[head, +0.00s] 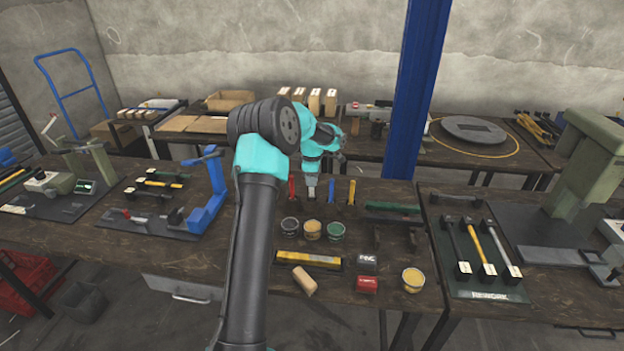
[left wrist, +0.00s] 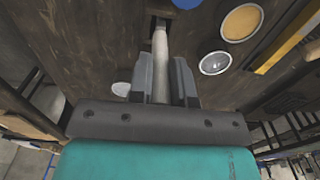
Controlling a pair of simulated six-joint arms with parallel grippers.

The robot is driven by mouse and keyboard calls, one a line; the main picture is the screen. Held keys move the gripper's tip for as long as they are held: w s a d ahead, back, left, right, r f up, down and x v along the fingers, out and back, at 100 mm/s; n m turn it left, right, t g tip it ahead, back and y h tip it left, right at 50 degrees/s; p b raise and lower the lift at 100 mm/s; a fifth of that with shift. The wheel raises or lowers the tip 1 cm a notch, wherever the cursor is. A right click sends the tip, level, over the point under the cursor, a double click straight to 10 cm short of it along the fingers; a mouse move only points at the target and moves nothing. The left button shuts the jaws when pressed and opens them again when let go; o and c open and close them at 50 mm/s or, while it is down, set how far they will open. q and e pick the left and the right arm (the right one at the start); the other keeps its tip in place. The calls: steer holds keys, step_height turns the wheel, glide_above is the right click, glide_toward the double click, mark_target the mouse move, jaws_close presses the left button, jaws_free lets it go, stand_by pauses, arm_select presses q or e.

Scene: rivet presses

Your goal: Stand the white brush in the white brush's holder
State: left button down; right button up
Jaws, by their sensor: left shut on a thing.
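My left gripper (head: 311,177) points down between the red brush and the blue brush in the head view. In the left wrist view, my left gripper (left wrist: 160,78) is shut on the white brush (left wrist: 160,55), a pale handle running away between the fingers. Its far end meets a small dark holder (left wrist: 157,22); I cannot tell whether the tip is inside it or just over it. In the head view the gripper mostly hides the brush and the holder. My right gripper is not in view.
A red brush (head: 291,190), a blue brush (head: 331,190) and a yellow brush (head: 351,191) stand upright in a row beside the gripper. Open tins, among them a green one (head: 336,231), stand in front.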

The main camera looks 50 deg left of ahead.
arm_select(q)
steer(key=shift+f, duration=1.05)
stand_by(0.4)
steer(key=c, duration=1)
jaws_free()
step_height(320, 180, up, 18)
steer(key=shift+f, duration=0.25)
steer(key=shift+f, duration=0.1)
